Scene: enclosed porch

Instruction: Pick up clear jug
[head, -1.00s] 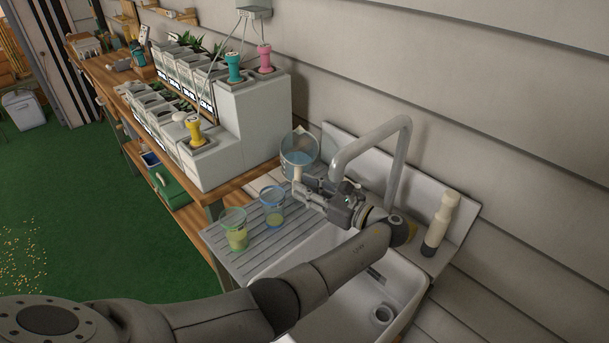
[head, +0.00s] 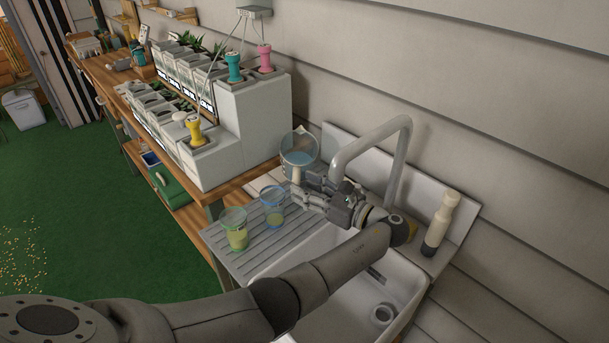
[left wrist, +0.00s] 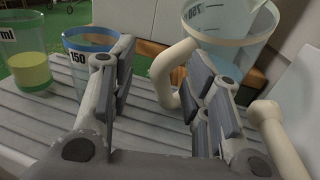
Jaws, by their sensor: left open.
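The clear jug (head: 301,158) stands at the back of the drainboard by the wall, upright, with a pale rim and a pale handle toward the sink side. In the left wrist view the jug (left wrist: 222,22) is at the top right, with printed volume marks. Its curved handle (left wrist: 163,72) shows between my open fingers, close to the right finger. My left gripper (head: 305,192) is open and empty just in front of the handle; it also fills the left wrist view (left wrist: 165,75). I cannot tell whether a finger touches the handle. My right gripper is out of view.
Two clear cups, one with yellow-green liquid (head: 234,230) and one blue-rimmed (head: 272,205), stand on the drainboard left of my gripper. A tall faucet (head: 400,165) rises close behind my wrist. The white sink (head: 345,300) lies below my arm. White planter blocks (head: 255,115) stand beyond.

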